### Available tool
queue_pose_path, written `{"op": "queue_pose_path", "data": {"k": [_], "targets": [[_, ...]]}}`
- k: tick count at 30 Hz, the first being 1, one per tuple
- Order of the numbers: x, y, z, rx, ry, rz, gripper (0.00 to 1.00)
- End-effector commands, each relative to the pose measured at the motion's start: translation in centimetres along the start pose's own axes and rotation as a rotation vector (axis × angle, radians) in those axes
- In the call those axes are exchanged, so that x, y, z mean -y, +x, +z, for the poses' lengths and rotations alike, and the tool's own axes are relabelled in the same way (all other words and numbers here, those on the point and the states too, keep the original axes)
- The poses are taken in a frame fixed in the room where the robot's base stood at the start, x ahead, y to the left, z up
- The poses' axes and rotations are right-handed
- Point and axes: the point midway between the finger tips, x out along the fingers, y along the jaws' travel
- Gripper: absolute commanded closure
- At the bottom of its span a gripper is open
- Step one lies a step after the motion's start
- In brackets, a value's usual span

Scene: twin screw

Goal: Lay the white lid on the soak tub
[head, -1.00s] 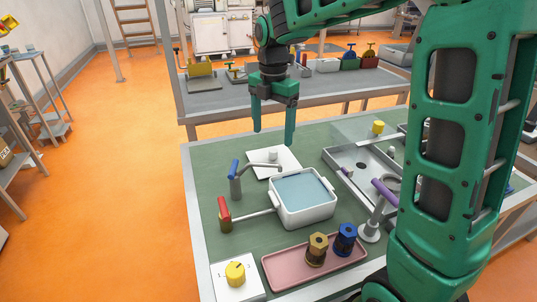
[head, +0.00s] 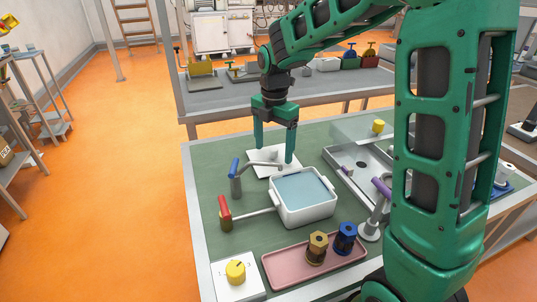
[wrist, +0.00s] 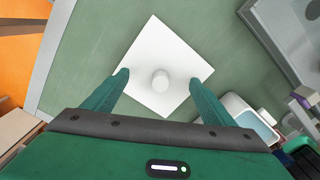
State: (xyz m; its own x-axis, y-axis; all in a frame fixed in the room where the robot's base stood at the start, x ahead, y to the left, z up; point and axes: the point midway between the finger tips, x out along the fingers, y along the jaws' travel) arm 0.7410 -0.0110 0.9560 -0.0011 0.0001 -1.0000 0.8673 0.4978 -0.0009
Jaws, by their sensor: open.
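The white lid (head: 259,164) is a square plate with a round knob. It lies flat on the green table behind the soak tub. It also shows in the wrist view (wrist: 160,50), its knob between and a little ahead of my fingertips. The soak tub (head: 303,211) is a white square basin with blue water and side handles; its corner shows at the right of the wrist view (wrist: 243,112). My gripper (head: 274,155) is open and empty above the lid, its fingers on either side of the knob in the picture. I cannot tell how far its tips are above the lid.
A blue-handled tap (head: 236,182) and a red-handled valve (head: 225,212) stand left of the tub. A pink tray (head: 288,268) with two knobbed pieces lies in front. A grey sink (head: 352,160) and a purple-handled tap (head: 382,189) stand right.

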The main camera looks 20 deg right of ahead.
Motion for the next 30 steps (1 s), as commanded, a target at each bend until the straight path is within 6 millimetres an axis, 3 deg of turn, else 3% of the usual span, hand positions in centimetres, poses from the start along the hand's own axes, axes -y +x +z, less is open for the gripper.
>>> {"op": "queue_pose_path", "data": {"k": [2, 3, 12, 30], "targets": [[0.0, 0.0, 0.0, 0.0, 0.0, 0.0, 0.22], [0.0, 0.0, 0.0, 0.0, 0.0, 0.0, 0.27], [0.0, 0.0, 0.0, 0.0, -0.001, 0.0, 0.98], [-0.1, -1.9, 0.0, 0.001, -0.001, 0.002, 1.0]]}}
